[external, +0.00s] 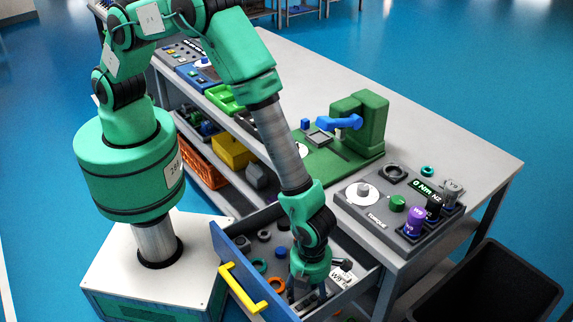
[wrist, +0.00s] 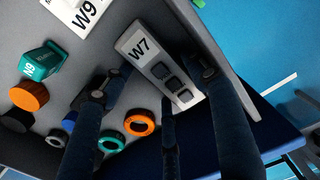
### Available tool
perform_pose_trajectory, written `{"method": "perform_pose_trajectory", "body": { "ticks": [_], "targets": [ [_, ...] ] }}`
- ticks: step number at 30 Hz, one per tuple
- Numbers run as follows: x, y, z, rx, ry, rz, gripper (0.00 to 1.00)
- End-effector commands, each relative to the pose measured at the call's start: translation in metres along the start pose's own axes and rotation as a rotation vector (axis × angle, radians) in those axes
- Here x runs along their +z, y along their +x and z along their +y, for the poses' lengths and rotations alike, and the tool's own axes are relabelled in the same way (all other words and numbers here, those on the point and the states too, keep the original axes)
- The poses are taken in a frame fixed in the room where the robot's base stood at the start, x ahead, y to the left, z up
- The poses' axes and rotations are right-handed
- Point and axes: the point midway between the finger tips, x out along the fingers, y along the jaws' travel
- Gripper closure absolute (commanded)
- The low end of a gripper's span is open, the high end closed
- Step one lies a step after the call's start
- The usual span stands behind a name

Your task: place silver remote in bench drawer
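The silver remote (wrist: 152,57), a pale grey bar with dark buttons and a W7 label, is inside the bench drawer (external: 228,252) in the wrist view. The drawer is pulled out, with a blue front and a yellow handle (external: 240,288). My gripper (external: 308,284) points down into the drawer, near its front right part. In the wrist view, the fingers of my gripper (wrist: 158,80) are spread apart around the remote, with gaps beside it. The remote appears to lie on the drawer floor. Its lower end is partly hidden by a finger.
The drawer also holds an orange ring (wrist: 140,122), a green ring (wrist: 111,142), a teal part (wrist: 41,62), an orange cap (wrist: 29,95) and a white W9 piece (wrist: 77,12). A black bin (external: 490,285) stands right of the bench (external: 440,150). A knob panel (external: 375,215) sits above the drawer.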

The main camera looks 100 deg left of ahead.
Motion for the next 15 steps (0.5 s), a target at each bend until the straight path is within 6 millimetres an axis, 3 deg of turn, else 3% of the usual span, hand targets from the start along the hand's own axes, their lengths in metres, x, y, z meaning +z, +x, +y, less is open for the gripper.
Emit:
{"method": "perform_pose_trajectory", "body": {
  "ticks": [8,15],
  "targets": [
    [0.0,-0.004,0.0,0.0,0.0,0.0,0.41],
    [0.0,-0.026,-0.001,-0.002,0.0,-0.001,0.41]
  ]
}}
